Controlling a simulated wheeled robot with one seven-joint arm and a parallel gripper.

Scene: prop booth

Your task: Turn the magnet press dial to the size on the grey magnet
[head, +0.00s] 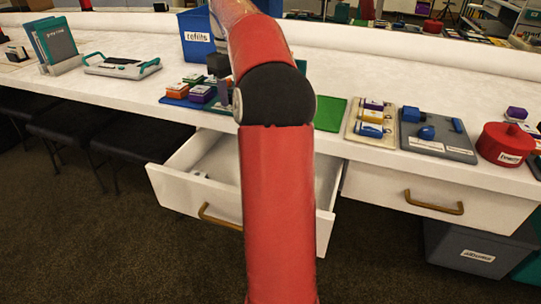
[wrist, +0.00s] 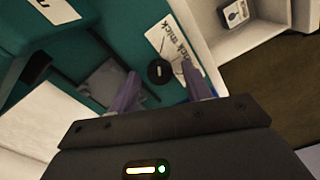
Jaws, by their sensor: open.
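The teal magnet press (wrist: 110,38) fills the upper left of the wrist view; my arm hides it in the head view. Its small round black dial (wrist: 159,75) has a short white mark. A white label (wrist: 172,44) beside the dial carries lines and words, one seeming to read "thick". My gripper (wrist: 160,71) is open, its two purple-grey fingers apart on either side of the dial; contact cannot be told. A small dark piece with a white label (wrist: 236,14) lies in the open drawer, possibly the grey magnet; its writing is unreadable.
The open white drawer (head: 180,193) juts out below the counter (head: 121,93). A blue "refills" box (head: 194,50) stands behind my arm. Colored blocks lie on a blue tray (head: 176,101). A green mat (head: 330,115), beige tray (head: 354,132) and red round tin (head: 502,143) lie right.

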